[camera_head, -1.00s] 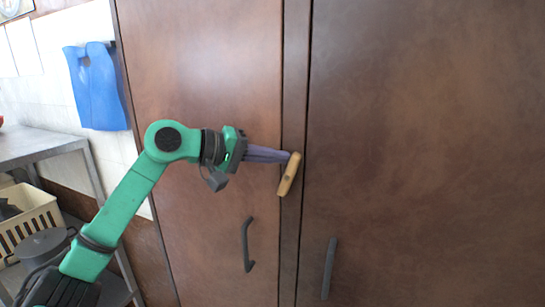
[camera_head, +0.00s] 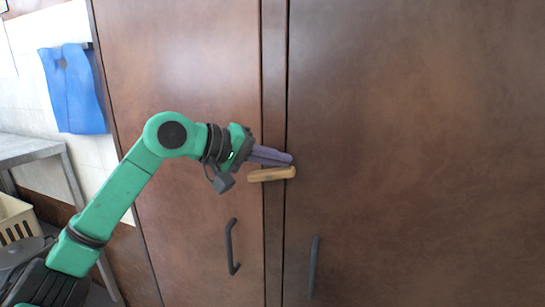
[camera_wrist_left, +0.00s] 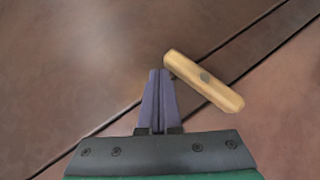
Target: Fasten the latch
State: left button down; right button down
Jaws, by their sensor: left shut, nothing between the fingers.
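The latch (camera_head: 270,175) is a small tan wooden bar on the narrow strip between two brown cabinet doors. My right gripper is not in view.
The left door (camera_head: 180,60) and right door (camera_head: 420,150) look closed. Dark handles (camera_head: 232,247) (camera_head: 314,267) stick out below the latch. A blue cloth (camera_head: 72,90) hangs on the tiled wall; a metal table (camera_head: 30,150) and cream crate (camera_head: 15,222) are at left.

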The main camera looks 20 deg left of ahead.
pick_arm(q)
jog(key=shift+d+f, duration=0.3)
jog(key=shift+d+b, duration=0.2)
jog(key=shift+b, duration=0.15)
dwell(0.3)
